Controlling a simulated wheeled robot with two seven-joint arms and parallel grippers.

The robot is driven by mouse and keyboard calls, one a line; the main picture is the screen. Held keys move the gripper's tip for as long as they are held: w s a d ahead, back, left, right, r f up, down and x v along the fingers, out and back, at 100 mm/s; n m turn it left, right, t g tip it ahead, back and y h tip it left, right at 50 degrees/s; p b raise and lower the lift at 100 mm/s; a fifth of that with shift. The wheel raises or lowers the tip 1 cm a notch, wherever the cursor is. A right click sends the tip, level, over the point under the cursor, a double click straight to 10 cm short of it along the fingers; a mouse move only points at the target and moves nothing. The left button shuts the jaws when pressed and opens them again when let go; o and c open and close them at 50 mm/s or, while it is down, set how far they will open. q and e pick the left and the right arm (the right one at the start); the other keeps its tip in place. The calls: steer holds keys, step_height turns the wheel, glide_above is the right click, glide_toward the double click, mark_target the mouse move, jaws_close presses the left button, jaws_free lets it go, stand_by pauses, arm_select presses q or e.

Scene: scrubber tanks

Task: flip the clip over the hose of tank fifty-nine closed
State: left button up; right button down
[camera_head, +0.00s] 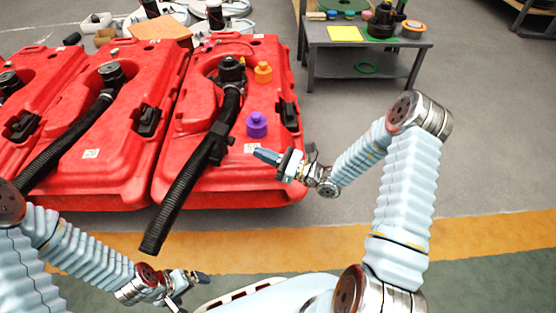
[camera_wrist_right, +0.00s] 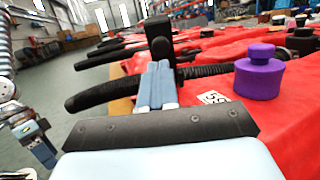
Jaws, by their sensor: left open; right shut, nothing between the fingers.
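The red tank (camera_head: 195,165) on the right of the row carries a label (camera_head: 252,148); in the right wrist view the label (camera_wrist_right: 212,98) is partly hidden, and only its first digit, 5, reads clearly. A ribbed black hose (camera_head: 185,190) runs from the tank's black cap down over its front edge. A black clip (camera_head: 217,142) sits at the hose midway; its upright arm (camera_wrist_right: 159,36) stands above the hose, apparently open. My right gripper (camera_head: 267,156) is shut and empty, right of the clip, fingers pointing at it. My left gripper (camera_head: 190,286) is open and empty, low in front of the tank.
A purple cap (camera_head: 257,125) and an orange cap (camera_head: 263,72) stand on the tank near the right gripper. More red tanks with hoses (camera_head: 70,145) stand to the left. A grey table (camera_head: 365,50) stands behind right. The floor at right is clear.

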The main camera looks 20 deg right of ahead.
mark_target(222, 145)
steer(key=x, duration=0.6)
